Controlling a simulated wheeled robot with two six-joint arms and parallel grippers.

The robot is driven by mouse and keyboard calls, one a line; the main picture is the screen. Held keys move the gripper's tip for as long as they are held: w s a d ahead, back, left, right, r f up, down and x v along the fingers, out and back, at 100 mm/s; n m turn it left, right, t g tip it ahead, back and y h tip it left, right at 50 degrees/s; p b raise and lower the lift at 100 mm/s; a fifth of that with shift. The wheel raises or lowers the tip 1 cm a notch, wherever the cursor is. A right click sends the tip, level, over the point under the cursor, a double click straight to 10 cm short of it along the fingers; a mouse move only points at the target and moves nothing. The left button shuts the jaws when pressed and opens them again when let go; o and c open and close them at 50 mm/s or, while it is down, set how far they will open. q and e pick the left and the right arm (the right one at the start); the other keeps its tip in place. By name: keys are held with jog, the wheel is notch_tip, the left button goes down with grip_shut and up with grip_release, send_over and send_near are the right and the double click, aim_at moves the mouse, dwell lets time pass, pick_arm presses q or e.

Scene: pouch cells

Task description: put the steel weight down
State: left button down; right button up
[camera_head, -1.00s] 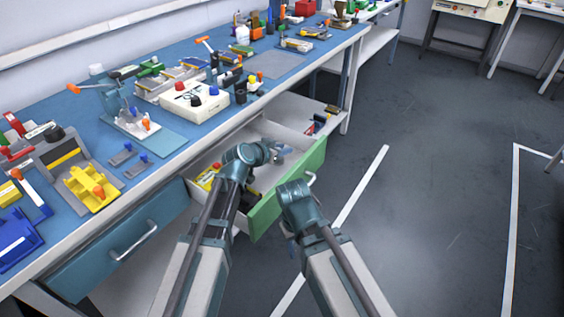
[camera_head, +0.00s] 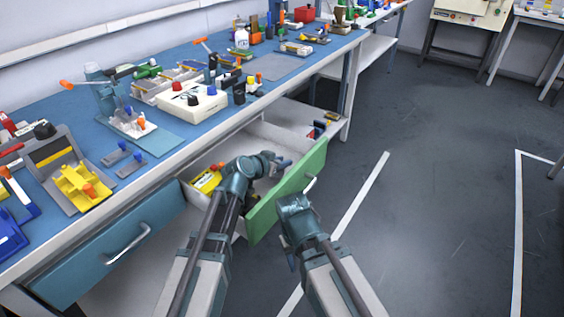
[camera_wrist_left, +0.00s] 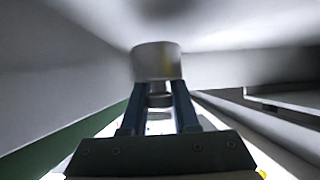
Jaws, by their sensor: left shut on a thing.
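The steel weight (camera_wrist_left: 157,62) is a short, light grey metal cylinder. In the left wrist view it sits at the tips of my left gripper (camera_wrist_left: 158,90), which is shut on it by a narrower neck. In the head view my left gripper (camera_head: 281,164) is inside the open drawer with the green front (camera_head: 290,190); the weight cannot be made out clearly there. In the wrist view the drawer's pale surfaces surround the weight, and whether it touches the bottom cannot be told. My right arm is outside the drawer, and its jaws are hidden.
A yellow item (camera_head: 206,181) lies at the drawer's left end. The blue workbench (camera_head: 170,137) above is crowded with fixtures and tools. A closed blue drawer (camera_head: 110,250) is at the left. The grey floor (camera_head: 430,190) at the right is clear.

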pick_arm(q)
jog(key=shift+f, duration=0.25)
jog(key=c, duration=0.7)
grip_release()
jog(key=shift+o, duration=0.2)
jog(key=shift+r, duration=0.1)
jog(key=shift+r, duration=0.2)
jog(key=shift+s+a+r+p, duration=0.15)
jog(key=shift+s+r+p, duration=0.05)
jog(key=shift+r+p, duration=0.3)
jog(key=shift+s+a+r+p, duration=0.1)
jog(key=shift+s+r+p, duration=0.1)
jog(key=shift+r+p, duration=0.25)
jog(key=p+v, duration=0.5)
jog(key=v, duration=0.5)
jog(key=shift+s+a, duration=0.25)
jog(key=shift+s, duration=0.15)
